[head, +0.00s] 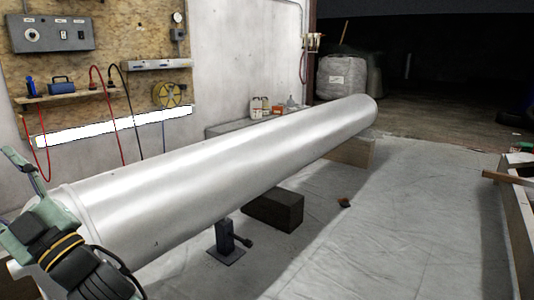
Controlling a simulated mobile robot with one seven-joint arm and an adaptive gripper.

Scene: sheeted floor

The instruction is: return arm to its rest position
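I cannot make out my gripper in the head view, so its state and place are hidden from me. A pale green and black device with a yellow band (62,250) fills the lower left corner, at the near end of a large pipe. I cannot tell whether it is part of my arm or a tool on the pipe. The long silver-grey pipe (215,180) runs from the lower left to the upper right.
A dark stand (226,243), a dark block (274,210) and a wooden block (350,152) are under the pipe. A pale frame (515,235) edges the right side.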

